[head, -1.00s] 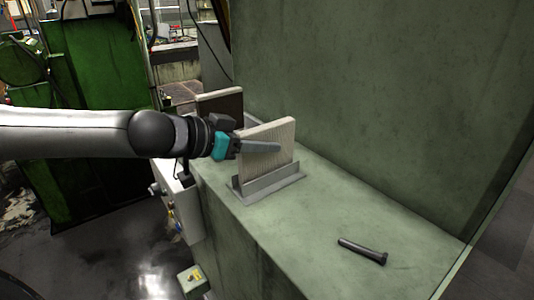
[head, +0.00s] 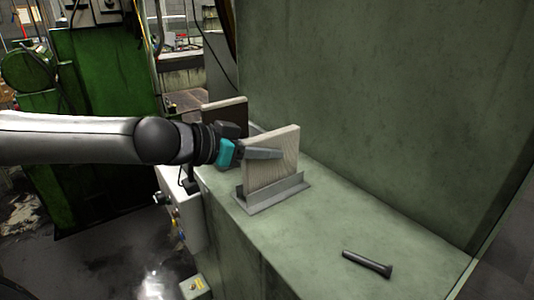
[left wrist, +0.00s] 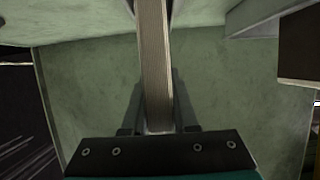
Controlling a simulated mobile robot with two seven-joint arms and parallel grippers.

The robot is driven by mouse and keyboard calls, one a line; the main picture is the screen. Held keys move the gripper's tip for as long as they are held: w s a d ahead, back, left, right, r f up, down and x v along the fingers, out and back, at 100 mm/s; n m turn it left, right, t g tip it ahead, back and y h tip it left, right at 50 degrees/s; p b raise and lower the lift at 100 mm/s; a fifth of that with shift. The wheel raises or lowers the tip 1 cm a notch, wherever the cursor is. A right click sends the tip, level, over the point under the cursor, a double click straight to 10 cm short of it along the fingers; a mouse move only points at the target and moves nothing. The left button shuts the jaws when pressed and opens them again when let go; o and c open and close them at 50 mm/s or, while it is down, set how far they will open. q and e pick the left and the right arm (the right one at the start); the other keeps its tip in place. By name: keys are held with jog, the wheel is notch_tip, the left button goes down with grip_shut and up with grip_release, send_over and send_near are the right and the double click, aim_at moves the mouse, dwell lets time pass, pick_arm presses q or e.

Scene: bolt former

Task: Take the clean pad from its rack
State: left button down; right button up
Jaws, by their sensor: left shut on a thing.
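The clean pad (head: 284,173), a pale ribbed slab, stands upright in its grey metal rack (head: 272,200) on the green ledge. My left gripper (head: 280,153) reaches it from the left and is shut on it, with one finger lying across the upper part of its near face. The far finger is hidden behind the pad. In the left wrist view the pad (left wrist: 154,60) shows edge-on in the middle, running between the fingers. The pad's lower edge is still down within the rack. My right gripper is not in view.
A second pad (head: 229,116) with a dark face and pale edge stands just behind, close to my left gripper. A dark bolt (head: 367,264) lies on the green ledge (head: 320,235) at front right. A tall green wall (head: 380,100) rises behind the ledge.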

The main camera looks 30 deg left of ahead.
pick_arm(q)
notch_tip(320, 180, up, 20)
jog(key=p, duration=0.9)
jog(key=shift+f, duration=0.25)
